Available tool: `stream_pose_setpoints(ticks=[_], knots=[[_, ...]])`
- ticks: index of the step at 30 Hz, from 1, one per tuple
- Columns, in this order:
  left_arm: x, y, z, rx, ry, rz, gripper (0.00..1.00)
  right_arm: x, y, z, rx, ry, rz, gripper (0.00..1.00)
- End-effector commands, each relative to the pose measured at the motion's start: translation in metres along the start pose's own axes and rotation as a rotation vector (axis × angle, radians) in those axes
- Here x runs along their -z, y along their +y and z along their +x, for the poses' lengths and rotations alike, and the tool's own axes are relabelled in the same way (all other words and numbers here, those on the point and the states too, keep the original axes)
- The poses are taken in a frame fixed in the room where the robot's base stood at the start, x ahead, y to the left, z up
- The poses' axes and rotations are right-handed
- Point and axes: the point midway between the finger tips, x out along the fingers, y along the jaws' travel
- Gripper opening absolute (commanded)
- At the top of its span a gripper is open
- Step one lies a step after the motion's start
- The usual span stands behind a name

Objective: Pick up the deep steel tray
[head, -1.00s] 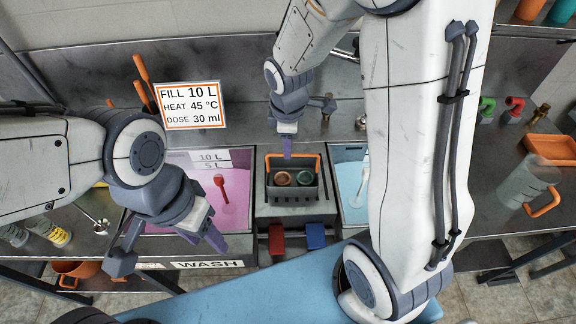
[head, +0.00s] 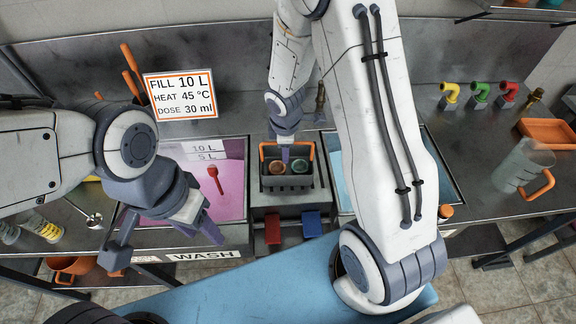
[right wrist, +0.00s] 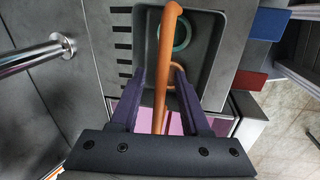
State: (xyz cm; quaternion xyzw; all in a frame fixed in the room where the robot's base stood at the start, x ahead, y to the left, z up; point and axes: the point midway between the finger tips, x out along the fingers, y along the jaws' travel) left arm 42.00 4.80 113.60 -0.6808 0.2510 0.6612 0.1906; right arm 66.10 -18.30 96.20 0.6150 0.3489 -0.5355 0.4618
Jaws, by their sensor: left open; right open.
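The dark grey deep tray (head: 289,184) stands on a grey unit between two basins. An orange handle (head: 262,165) arches over it, and two round pieces, one brown and one green, lie inside. My right gripper (head: 286,155) is open just above the tray. In the right wrist view the orange handle (right wrist: 166,60) runs between the open right fingers (right wrist: 160,80); I cannot tell whether they touch it. My left gripper (head: 163,238) is open and empty by the front edge of the pink basin.
The pink basin (head: 225,195) with a red spoon (head: 216,180) is left of the tray; a blue basin (head: 345,190), partly hidden by my right arm, is right. Red (head: 272,228) and blue (head: 311,224) pedals sit below. A clear jug (head: 522,165) stands farther right.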

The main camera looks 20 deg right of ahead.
Motion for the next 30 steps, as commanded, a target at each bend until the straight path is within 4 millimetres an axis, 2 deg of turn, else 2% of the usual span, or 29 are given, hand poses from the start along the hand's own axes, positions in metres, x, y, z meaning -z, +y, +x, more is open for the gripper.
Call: stream_pose_setpoints(ticks=[3, 4, 7, 8, 30], knots=[[0.0000, 0.0000, -0.0005, 0.000, 0.000, 0.000, 0.50, 0.0001, 0.0003, -0.0007, -0.001, 0.000, 0.000, 0.46], [0.0000, 0.0000, -0.0005, 0.000, 0.000, 0.000, 0.50, 0.0001, 0.0003, -0.0008, -0.001, 0.000, 0.000, 0.42], [0.0000, 0.0000, -0.0005, 0.000, 0.000, 0.000, 0.50, 0.0001, 0.0003, -0.0009, -0.001, 0.000, 0.000, 0.04], [0.0000, 0.0000, -0.0005, 0.000, 0.000, 0.000, 0.50, 0.0001, 0.0003, -0.0009, -0.001, 0.000, 0.000, 0.00], [0.0000, 0.0000, -0.0005, 0.000, 0.000, 0.000, 0.50, 0.0000, 0.0003, -0.0011, 0.000, 0.000, 0.000, 0.00]])
